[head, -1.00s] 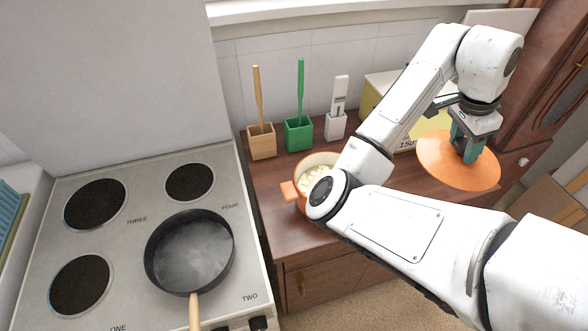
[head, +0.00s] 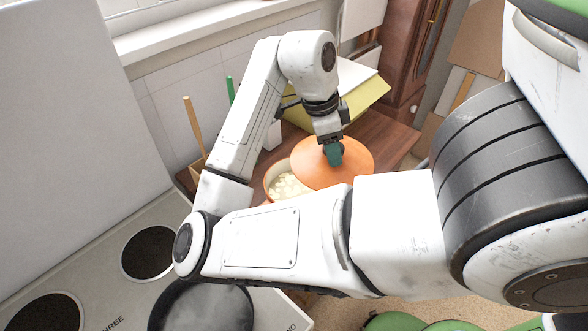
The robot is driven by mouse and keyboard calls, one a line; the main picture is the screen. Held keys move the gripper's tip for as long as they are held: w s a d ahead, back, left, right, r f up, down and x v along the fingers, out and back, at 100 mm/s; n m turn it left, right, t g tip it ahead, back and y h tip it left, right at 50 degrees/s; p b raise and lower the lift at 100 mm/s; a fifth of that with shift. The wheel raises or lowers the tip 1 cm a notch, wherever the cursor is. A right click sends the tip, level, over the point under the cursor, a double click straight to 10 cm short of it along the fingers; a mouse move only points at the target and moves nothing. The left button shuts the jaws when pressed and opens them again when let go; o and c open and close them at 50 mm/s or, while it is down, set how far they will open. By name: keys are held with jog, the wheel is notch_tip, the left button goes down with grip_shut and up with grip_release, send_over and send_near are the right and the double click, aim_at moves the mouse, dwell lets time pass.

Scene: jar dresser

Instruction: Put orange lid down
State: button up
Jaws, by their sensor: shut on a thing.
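The orange lid (head: 357,166) is a wide, round disc in the middle of the head view. My gripper (head: 333,154) is shut on it near the middle of its upper side. The orange pot (head: 268,186), with pale pieces of food inside, stands on the brown dresser (head: 391,137). The lid overlaps the pot's right side in this view. My arm hides the pot's lower part. I cannot tell whether the lid touches the dresser or is held just above it.
A yellow box (head: 366,102) stands behind the lid. Wooden (head: 193,125) and green (head: 230,90) handles rise behind my arm. The stove (head: 85,250) with a dark pan (head: 200,308) is at left. Bare dresser top shows right of the lid. A tall brown cabinet (head: 408,45) stands behind.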

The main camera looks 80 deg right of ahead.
aim_at(297, 151)
jog(key=w+f, duration=0.2)
jog(key=w+d+f, duration=0.1)
jog(key=w+f, duration=0.1)
jog(key=w+f+p, duration=0.1)
jog(key=w+f, duration=0.1)
jog(key=w, duration=0.1)
jog(key=shift+d+f, duration=0.3)
jog(key=f, duration=0.2)
jog(key=f+p, duration=0.1)
jog(key=shift+w+f, duration=0.3)
jog(key=shift+f, duration=0.05)
jog(key=shift+d+f, duration=0.1)
jog(key=shift+f, duration=0.05)
jog(key=o, duration=1.1)
jog(key=shift+o, duration=0.2)
jog(key=b+v, duration=0.2)
jog(key=v, duration=1)
